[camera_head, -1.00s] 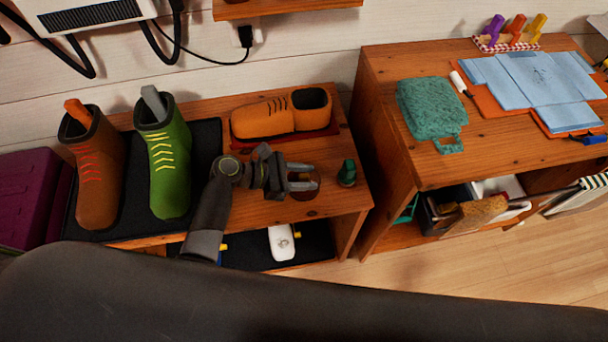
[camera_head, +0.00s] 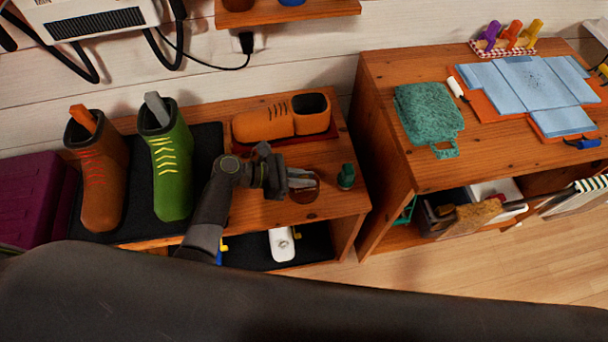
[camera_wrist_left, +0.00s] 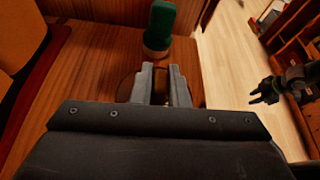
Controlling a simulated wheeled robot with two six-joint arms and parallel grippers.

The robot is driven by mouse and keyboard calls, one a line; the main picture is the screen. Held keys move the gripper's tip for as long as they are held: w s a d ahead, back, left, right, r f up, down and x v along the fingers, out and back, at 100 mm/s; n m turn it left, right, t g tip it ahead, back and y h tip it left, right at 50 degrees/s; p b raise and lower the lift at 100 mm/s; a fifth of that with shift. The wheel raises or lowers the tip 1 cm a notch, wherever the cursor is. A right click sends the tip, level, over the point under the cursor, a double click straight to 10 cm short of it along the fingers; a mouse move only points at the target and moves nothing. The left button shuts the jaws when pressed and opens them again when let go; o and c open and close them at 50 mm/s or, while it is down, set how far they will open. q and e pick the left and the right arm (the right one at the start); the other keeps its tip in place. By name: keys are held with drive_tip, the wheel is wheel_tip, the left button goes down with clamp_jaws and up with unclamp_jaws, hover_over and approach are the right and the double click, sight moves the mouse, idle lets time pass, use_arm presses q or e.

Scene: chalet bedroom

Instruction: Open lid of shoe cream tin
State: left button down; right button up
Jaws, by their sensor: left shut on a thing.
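The shoe cream tin (camera_head: 306,195) is a low, round brown tin on the wooden bench, near its right end. In the left wrist view the tin (camera_wrist_left: 126,88) shows on both sides of my fingers. My left gripper (camera_head: 303,181) is shut on the tin from above; its fingertips (camera_wrist_left: 166,76) stand close together over the tin's middle. The fingers hide the gripped part, so I cannot tell where the lid's seam is or whether the lid has lifted. My right gripper (camera_wrist_left: 264,93) shows small at the right of the left wrist view, open and apart from everything.
Brown and green boots (camera_head: 172,165) stand at left. A cabinet (camera_head: 380,75) with a teal cloth (camera_head: 428,112) is at right.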

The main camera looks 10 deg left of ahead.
use_arm(q)
drive_tip(key=n+p, duration=0.1)
drive_tip(key=w+r+n+g+p, duration=0.1)
drive_tip(key=p, duration=0.1)
drive_tip(key=shift+w+a+r+h+p, duration=0.1)
drive_tip(key=shift+a+r+h+p, duration=0.15)
drive_tip(key=shift+h+p, duration=0.05)
drive_tip(key=shift+w+a+r+n+g+p, duration=0.1)
drive_tip(key=shift+w+n+g+p, duration=0.25)
drive_tip(key=shift+n+g+p, duration=0.25)
drive_tip(key=shift+w+n+h, duration=0.25)
drive_tip(key=shift+n+h, duration=0.15)
drive_tip(key=c, duration=1.4)
unclamp_jaws()
drive_tip(key=v, duration=0.7)
drive_tip(key=shift+a, duration=0.3)
